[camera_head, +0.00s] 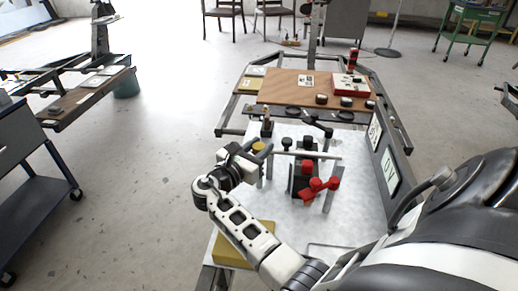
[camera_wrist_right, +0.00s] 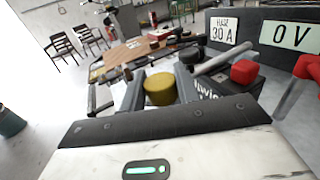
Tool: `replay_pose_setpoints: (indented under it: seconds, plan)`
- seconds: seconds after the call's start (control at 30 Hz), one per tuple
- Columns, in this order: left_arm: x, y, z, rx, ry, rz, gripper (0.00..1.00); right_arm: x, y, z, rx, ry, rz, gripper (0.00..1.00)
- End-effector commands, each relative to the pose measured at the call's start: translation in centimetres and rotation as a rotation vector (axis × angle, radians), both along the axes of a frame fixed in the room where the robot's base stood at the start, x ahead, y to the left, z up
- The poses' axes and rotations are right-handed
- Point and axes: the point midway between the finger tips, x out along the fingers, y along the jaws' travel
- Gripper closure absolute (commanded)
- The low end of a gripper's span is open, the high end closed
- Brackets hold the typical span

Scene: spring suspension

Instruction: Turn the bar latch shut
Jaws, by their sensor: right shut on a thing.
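My right gripper (camera_head: 264,152) is over the left side of the white work surface. A yellow round knob (camera_wrist_right: 160,88) sits between its two fingers in the right wrist view, and it also shows beside the fingers in the head view (camera_head: 258,146). The gripper is shut on this knob. A grey horizontal bar (camera_head: 310,154) runs to the right of the gripper; it also shows in the wrist view (camera_wrist_right: 218,61). I cannot tell how the knob and bar connect; the fingers hide the knob's lower part. My left gripper is not in view.
An upright dark panel with signs (camera_head: 390,172) borders the right side. A yellow block (camera_head: 243,247) lies at the front. A brown board (camera_head: 283,88) with small parts is behind.

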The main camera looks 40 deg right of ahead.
Motion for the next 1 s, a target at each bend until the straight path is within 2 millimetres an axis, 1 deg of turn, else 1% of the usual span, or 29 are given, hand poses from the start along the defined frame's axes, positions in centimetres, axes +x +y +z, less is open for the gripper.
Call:
replay_pose_setpoints:
  seconds: [0.37, 0.67, 0.7, 0.8, 0.9, 1.0]
  plan:
    - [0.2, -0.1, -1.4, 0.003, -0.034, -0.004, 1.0, 0.2, 0.1, -0.4, 0.0, -0.002, -0.359, 0.91]
    - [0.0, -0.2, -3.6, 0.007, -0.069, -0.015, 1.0, 0.2, 0.1, -0.8, 0.005, -0.003, -0.621, 0.91]
    - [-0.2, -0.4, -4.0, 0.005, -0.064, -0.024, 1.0, 0.2, 0.1, -0.8, 0.006, -0.002, -0.649, 0.91]
    - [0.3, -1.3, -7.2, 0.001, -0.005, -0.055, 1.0, 0.2, 0.1, -0.7, 0.006, -0.002, -0.71, 0.91]
    - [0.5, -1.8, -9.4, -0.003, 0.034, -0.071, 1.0, 0.1, 0.1, -0.7, 0.006, -0.001, -0.761, 0.91]
    - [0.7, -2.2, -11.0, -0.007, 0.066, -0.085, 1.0, 0.1, 0.1, -0.6, 0.006, 0.0, -0.8, 0.91]
